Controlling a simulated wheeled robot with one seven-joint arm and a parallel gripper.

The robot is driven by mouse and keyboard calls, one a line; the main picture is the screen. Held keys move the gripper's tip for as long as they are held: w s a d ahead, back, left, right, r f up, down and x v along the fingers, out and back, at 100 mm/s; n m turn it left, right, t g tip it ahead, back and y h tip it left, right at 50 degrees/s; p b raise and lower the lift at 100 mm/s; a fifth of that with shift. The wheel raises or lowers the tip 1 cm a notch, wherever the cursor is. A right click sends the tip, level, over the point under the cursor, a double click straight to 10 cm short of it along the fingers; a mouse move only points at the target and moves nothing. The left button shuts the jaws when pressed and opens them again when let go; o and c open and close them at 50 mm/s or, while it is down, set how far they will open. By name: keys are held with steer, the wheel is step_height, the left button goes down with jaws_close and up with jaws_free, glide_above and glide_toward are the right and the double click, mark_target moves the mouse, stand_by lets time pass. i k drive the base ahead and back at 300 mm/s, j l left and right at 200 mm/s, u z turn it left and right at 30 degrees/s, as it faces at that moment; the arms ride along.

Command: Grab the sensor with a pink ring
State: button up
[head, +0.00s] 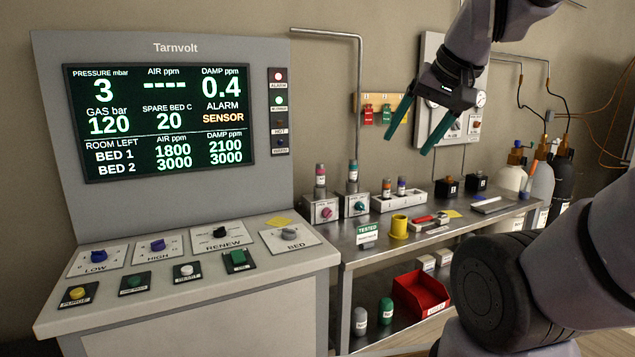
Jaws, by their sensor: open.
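Several small upright sensors stand on the metal bench at the back. The leftmost sensor (320,180) has a grey top and what looks like a pink-red ring; it stands on a white box with a pink knob. Beside it, a sensor with a teal ring (352,177) stands on a similar box with a teal knob. Two more, one orange-brown (387,188) and one purple-blue (401,187), stand in a white rack (398,201). The small rings are hard to tell apart. My gripper (408,145) is open and empty, pointing down, above and apart from the rack.
A console (185,290) with a screen stands at the left. The bench (365,258) also holds a yellow cup (399,227) and a green TESTED stand (367,234). A bent pipe (359,100) rises behind the boxes. A red bin (420,293) sits on the lower shelf. Gas bottles stand right.

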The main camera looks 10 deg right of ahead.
mark_target(319, 169)
steer(key=l+u, duration=0.1)
steer(key=u, duration=1)
steer(key=l+u, duration=0.95)
steer(key=k+l+u, duration=0.2)
steer(key=l+u, duration=0.25)
steer(key=k+l, duration=0.15)
steer(key=l, duration=0.25)
steer(key=k+l+u, duration=0.1)
steer(key=l, duration=0.35)
steer(key=k+l, duration=0.3)
steer(key=k+l+u, duration=0.1)
steer(key=l, duration=0.4)
steer(key=k, duration=0.1)
